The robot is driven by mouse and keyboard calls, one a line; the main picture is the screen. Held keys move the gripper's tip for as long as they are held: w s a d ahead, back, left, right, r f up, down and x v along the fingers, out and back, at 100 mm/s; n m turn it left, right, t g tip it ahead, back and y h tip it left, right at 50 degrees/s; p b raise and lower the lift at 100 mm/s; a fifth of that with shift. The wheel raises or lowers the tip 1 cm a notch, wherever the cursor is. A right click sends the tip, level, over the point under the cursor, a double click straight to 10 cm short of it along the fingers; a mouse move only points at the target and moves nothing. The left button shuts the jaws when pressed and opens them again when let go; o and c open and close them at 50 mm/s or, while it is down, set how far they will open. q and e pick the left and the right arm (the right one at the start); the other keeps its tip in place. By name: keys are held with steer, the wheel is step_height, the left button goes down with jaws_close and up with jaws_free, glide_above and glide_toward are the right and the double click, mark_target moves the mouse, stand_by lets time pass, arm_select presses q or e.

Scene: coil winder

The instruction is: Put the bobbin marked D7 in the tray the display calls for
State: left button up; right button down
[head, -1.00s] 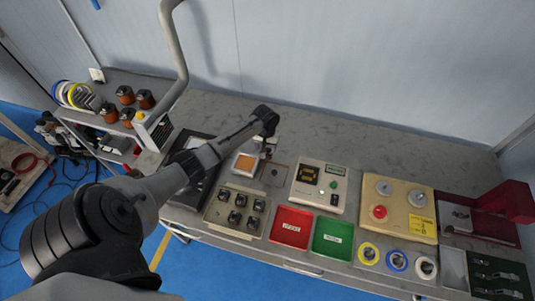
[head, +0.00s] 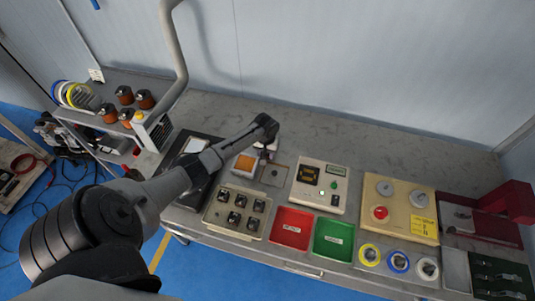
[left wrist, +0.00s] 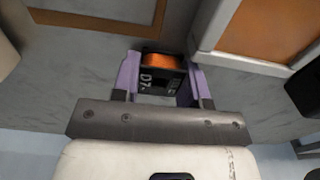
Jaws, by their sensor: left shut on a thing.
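The bobbin marked D7 (left wrist: 160,75), with orange copper winding and black flanges, is between the purple fingers of my left gripper in the left wrist view. The gripper is shut on it; in the head view the gripper (head: 264,146) is small and mostly hidden behind its wrist, above the back of the bench near the tester plate. The red tray (head: 276,237) and the green tray (head: 319,248) lie side by side at the bench's front; their labels are too small to read. The display (head: 308,174) is on a cream box behind them; its text is unreadable. My right gripper is out of view.
A holder with several dark bobbins (head: 235,218) stands left of the red tray. A cream panel with a red button (head: 380,212) is to the right, with tape rolls (head: 398,262) before it. Bench space behind the boxes is clear.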

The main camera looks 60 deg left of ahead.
arm_select(q)
steer(key=shift+c, duration=1)
steer(key=shift+r, duration=0.1)
steer(key=shift+r, duration=0.5)
steer(key=r, duration=0.1)
steer(key=r+p, duration=0.1)
steer(key=r, duration=0.1)
steer(key=shift+w+d+r, duration=0.15)
steer(key=shift+d+r, duration=0.15)
steer(key=shift+d, duration=0.1)
steer(key=w+d+r, duration=0.1)
steer(key=d+r, duration=0.1)
steer(key=d, duration=0.1)
steer(key=w+d+r+p, duration=0.1)
steer(key=d+r, duration=0.1)
steer(key=d, duration=0.2)
steer(key=w+d+r, duration=0.1)
steer(key=d+r, duration=0.1)
steer(key=d, duration=0.1)
steer(key=shift+w+d+r, duration=0.15)
steer(key=shift+d, duration=0.05)
